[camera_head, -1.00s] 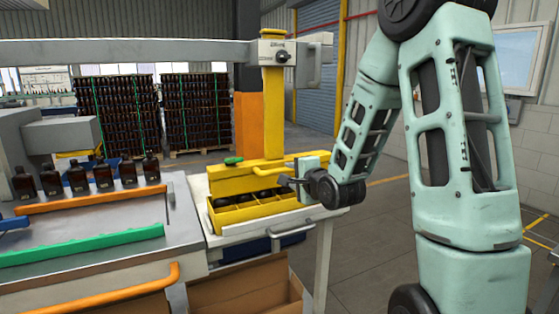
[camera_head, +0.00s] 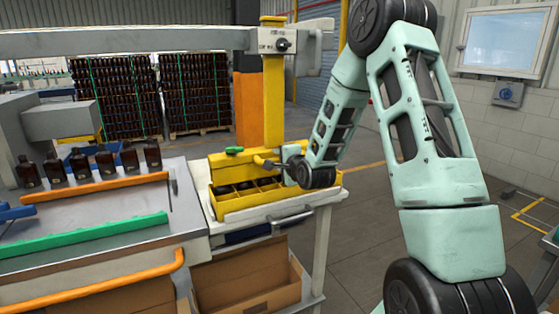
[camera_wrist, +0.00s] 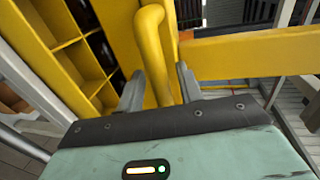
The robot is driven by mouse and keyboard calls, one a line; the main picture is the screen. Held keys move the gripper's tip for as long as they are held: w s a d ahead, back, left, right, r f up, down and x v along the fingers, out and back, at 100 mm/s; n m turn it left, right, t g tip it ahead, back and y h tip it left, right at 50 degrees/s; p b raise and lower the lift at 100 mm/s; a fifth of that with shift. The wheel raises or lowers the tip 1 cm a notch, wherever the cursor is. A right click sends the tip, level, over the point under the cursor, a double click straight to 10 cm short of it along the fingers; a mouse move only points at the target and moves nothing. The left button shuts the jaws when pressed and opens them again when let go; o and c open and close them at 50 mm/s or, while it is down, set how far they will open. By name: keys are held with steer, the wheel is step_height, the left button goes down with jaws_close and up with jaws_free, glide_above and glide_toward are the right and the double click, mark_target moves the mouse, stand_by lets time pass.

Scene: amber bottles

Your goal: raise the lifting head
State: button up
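The yellow lifting head (camera_head: 222,166) is low on its yellow column (camera_head: 273,100), just above and behind a yellow crate (camera_head: 245,206) with compartments. Dark bottle tops show in the compartments. A yellow handle bar (camera_wrist: 150,40) on the head runs between the two fingers of my gripper (camera_wrist: 158,75) in the wrist view. The fingers stand apart on either side of it. A gap shows at the left finger; contact at the right finger cannot be told. In the head view my gripper (camera_head: 280,166) is at the handle, partly hidden by my wrist.
The crate stands on a white-topped table (camera_head: 330,192). Several amber bottles (camera_head: 105,163) stand on the bench at left, behind orange (camera_head: 95,188) and green (camera_head: 85,239) rails. A cardboard box (camera_head: 245,280) is below the table. The floor to the right is open.

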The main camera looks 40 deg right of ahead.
jaws_close()
steer(key=p, duration=1)
glide_toward(280, 90)
steer(key=w, duration=0.1)
steer(key=w+a, duration=0.1)
steer(key=w, duration=0.1)
steer(key=w+f, duration=0.1)
steer(key=shift+w+a, duration=0.35)
steer(key=shift+a, duration=0.05)
steer(key=shift+r, duration=0.1)
steer(key=shift+o, duration=0.6)
jaws_free()
steer(key=shift+s, duration=0.1)
steer(key=b+v, duration=0.5)
steer(key=v, duration=1.2)
steer(key=shift+b, duration=0.35)
